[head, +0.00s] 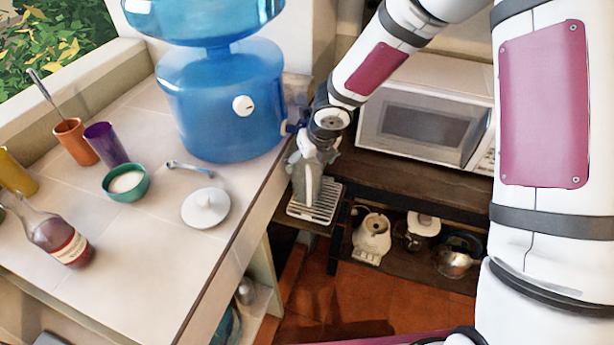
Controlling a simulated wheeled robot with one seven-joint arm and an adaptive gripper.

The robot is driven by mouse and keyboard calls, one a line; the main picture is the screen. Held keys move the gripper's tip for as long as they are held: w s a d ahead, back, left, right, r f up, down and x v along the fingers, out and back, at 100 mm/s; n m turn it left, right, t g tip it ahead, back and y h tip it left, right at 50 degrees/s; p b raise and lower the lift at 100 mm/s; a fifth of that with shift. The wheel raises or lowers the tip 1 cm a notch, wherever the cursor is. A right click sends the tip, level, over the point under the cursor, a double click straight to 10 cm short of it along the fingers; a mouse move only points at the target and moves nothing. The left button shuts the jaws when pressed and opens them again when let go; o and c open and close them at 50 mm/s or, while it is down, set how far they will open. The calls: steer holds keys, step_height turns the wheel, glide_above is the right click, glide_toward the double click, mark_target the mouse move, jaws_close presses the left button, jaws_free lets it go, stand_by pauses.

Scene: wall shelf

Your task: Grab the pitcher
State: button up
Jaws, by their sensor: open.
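My gripper (309,178) points down at the table's right edge, above a small rack with a slatted top (322,208). It is open. Its fingers are small and grey here, and I cannot tell whether they touch anything. No pitcher can be made out for certain. Anything directly behind my gripper and wrist is hidden.
A blue water dispenser (225,105) stands close left of my gripper. A white microwave (425,120) is to the right on a dark shelf (400,180). A metal kettle (453,262) is below. The pale table (150,265) holds cups, a bottle (58,236), a bowl and a lid (206,208).

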steer(key=shift+f, duration=0.1)
steer(key=shift+c, duration=0.2)
steer(key=c, duration=1.7)
steer(key=shift+a+r, duration=0.1)
steer(key=shift+r, duration=0.2)
